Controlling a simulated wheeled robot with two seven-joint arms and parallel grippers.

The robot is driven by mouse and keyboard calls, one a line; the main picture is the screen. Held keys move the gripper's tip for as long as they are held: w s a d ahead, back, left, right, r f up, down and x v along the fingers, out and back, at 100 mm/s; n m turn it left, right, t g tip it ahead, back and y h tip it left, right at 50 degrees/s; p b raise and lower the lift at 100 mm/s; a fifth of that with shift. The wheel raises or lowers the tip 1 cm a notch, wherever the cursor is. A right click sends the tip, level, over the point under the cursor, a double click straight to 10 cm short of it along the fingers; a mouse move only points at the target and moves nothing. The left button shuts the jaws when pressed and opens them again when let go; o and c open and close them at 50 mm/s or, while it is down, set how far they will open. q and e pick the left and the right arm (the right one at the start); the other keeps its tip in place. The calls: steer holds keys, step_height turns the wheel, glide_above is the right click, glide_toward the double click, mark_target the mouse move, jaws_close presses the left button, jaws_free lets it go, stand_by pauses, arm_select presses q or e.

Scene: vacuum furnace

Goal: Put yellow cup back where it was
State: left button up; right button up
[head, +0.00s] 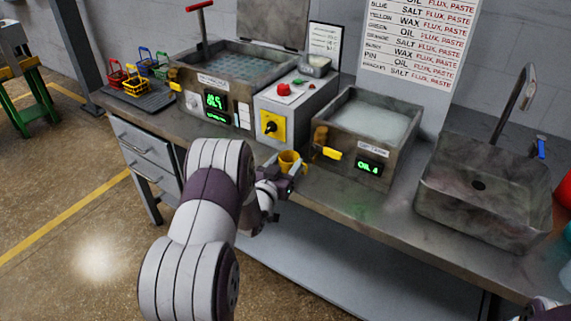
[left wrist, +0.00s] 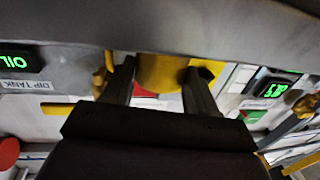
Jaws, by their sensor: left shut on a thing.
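The yellow cup (head: 290,161) is a small cup near the front edge of the bench, in front of the grey control box and the dip tank. My left gripper (head: 280,178) is shut on it, reaching in from the front left. In the left wrist view the yellow cup (left wrist: 162,70) sits between the two dark fingers (left wrist: 158,90), partly cut off by a grey band across the top. I cannot tell whether the cup touches the bench. My right gripper is not in view; only a piece of my right arm shows at the bottom right corner.
The grey control box (head: 296,108) with a red button and yellow switch stands behind the cup. The dip tank (head: 385,105) is right of it, a heated bath (head: 235,75) left. A black tray (head: 150,100) holds small coloured baskets. The sink (head: 440,215) is at right.

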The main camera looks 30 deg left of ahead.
arm_select(q)
steer(key=o, duration=1.2)
steer(key=shift+f, duration=0.15)
steer(key=shift+r+p, duration=0.3)
steer(key=s, duration=1.1)
steer(key=d+f+m+g, duration=0.1)
steer(key=d+f+g, duration=0.2)
steer(key=d+g, duration=0.4)
steer(key=s+d+g, duration=0.4)
steer(key=s, duration=0.4)
steer(key=s+d+g+h, duration=0.1)
steer(key=s+d+g, duration=0.4)
steer(key=s, duration=0.3)
steer(key=shift+s+g+h+b, duration=0.25)
steer(key=shift+g+h+b, duration=0.05)
step_height(320, 180, up, 7)
steer(key=p, duration=0.7)
